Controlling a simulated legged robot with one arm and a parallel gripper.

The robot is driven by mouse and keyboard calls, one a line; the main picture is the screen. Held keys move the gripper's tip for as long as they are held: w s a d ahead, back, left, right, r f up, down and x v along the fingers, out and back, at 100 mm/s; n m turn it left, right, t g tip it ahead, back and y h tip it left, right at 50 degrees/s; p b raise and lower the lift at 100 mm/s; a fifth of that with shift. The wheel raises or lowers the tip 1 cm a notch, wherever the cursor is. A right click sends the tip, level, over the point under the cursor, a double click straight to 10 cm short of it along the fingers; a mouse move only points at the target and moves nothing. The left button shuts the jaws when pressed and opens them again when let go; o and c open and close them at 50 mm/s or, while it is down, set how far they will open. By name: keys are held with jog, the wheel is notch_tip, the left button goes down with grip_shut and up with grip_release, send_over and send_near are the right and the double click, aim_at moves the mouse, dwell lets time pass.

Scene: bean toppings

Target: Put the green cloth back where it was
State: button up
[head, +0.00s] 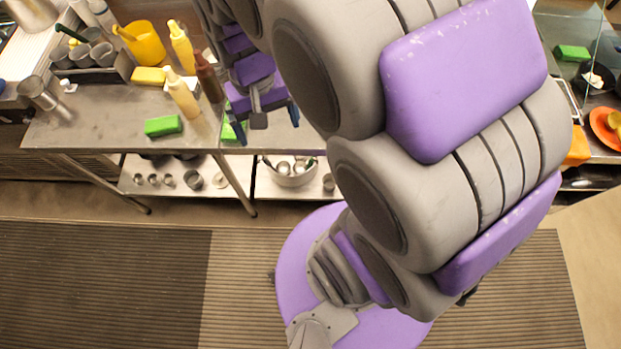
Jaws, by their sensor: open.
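My gripper (266,121) is open over the right part of the grey metal table (100,133), with its fingers pointing down. A flat green piece (229,131) lies on the table at the gripper's left finger, partly hidden by it. I cannot tell whether they touch. A second green piece (164,125), block-shaped, lies on the table to the left, near the front edge. A third green piece (572,53) lies on the counter at the far right. I cannot tell from their look which one is the green cloth.
Sauce bottles (183,96), a yellow jug (146,43), a yellow block (149,76) and grey cups (82,54) stand behind on the table. A lower shelf holds a metal bowl (291,174). An orange plate (606,127) is at the right. My arm hides much of the middle.

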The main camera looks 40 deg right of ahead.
jog(key=s+n, duration=0.2)
jog(key=s, duration=1.3)
jog(key=shift+a+r+n+g, duration=0.3)
jog(key=shift+n, duration=0.1)
